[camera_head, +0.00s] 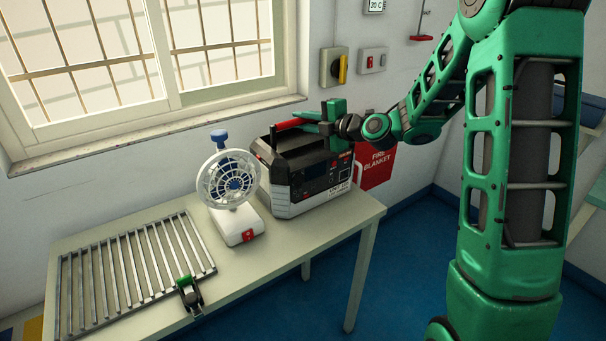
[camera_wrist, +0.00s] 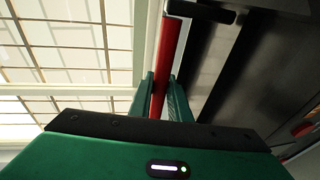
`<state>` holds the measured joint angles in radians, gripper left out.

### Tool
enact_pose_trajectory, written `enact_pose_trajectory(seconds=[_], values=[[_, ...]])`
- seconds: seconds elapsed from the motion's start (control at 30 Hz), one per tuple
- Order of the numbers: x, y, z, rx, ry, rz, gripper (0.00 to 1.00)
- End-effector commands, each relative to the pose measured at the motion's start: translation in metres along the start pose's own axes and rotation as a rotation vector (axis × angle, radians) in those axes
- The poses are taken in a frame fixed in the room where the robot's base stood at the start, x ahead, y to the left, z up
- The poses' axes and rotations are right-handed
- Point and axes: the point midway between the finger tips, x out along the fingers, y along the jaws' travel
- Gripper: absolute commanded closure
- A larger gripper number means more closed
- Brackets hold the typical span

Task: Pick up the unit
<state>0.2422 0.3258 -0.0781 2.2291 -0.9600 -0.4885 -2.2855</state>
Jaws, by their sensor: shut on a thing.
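The unit (camera_head: 315,178) is a black and grey box with a front panel and a red carry handle on top. It sits on the right part of the table, near the wall. My gripper (camera_head: 303,122) is above the unit's top, at the handle. In the wrist view the red handle (camera_wrist: 168,50) runs between the two green fingers (camera_wrist: 160,98), which are shut on it. Part of the handle is hidden behind the fingers in the head view. I cannot tell any gap between the unit's base and the table.
A white fan (camera_head: 229,180) stands just left of the unit. A slatted metal rack (camera_head: 130,268) with a green-topped clamp (camera_head: 188,292) lies on the table (camera_head: 262,262) at left. A red fire blanket box (camera_head: 378,166) hangs on the wall behind right. A window is behind.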

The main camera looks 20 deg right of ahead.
Motion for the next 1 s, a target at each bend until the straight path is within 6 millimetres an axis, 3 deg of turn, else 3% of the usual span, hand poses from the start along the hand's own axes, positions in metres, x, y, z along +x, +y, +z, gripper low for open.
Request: enact_pose_trajectory(seconds=[1.0], values=[[0.0004,0.0022,-0.0007,-0.001,0.001,0.004,1.00]])
